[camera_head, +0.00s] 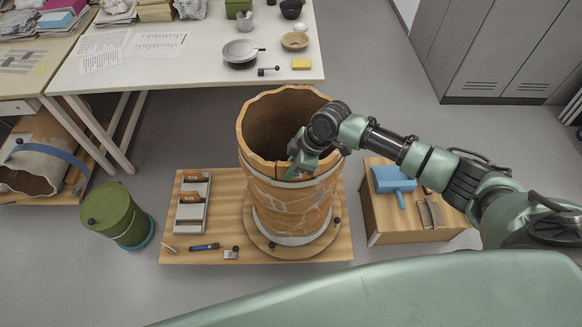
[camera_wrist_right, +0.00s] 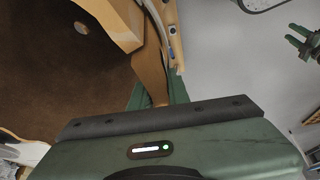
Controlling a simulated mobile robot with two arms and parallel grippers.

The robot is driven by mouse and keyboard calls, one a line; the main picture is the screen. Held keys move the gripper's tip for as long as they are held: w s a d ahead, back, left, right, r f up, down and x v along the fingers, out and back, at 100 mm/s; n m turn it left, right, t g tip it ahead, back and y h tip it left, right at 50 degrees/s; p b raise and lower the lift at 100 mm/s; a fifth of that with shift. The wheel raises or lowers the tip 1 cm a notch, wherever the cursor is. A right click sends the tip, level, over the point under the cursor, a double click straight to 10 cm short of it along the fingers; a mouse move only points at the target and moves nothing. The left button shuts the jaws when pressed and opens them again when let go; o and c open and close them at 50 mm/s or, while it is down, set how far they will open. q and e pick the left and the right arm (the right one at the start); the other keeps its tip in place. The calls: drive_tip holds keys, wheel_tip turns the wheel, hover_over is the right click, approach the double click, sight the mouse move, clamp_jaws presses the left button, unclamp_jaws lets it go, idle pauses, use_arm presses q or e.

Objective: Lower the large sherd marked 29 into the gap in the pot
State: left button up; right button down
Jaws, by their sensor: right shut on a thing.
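The large orange pot (camera_head: 290,207), with pale filled seams on its wall, stands upright on a round board. Its top is open and its inside is dark brown. My right gripper (camera_head: 300,168) is at the front right of the rim, shut on the sherd. The sherd (camera_wrist_right: 151,72) shows edge-on between the green fingers in the right wrist view, close beside the pot wall (camera_wrist_right: 112,22). The mark 29 is not readable, and I cannot tell if the sherd touches the gap's edges. A green forked part, seemingly my left gripper (camera_wrist_right: 303,45), shows with parted fingers.
A wooden board (camera_head: 185,250) under the pot holds a grey rack (camera_head: 193,205) and small tools. A green bin (camera_head: 117,215) stands left. A wooden box (camera_head: 400,228) with a blue dustpan (camera_head: 392,180) stands right, under my right arm. A white table (camera_head: 190,70) is behind.

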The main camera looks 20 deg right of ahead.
drive_tip(key=c, duration=1.3)
unclamp_jaws()
drive_tip(key=shift+s+f, duration=0.25)
drive_tip(key=shift+f, duration=0.1)
drive_tip(key=shift+s, duration=0.1)
drive_tip(key=shift+f, duration=0.1)
drive_tip(key=shift+d, duration=0.1)
drive_tip(key=shift+d+r, duration=0.15)
drive_tip(key=shift+r, duration=0.3)
drive_tip(key=v, duration=0.6)
drive_tip(key=shift+r+b, duration=0.4)
drive_tip(key=shift+r, duration=0.45)
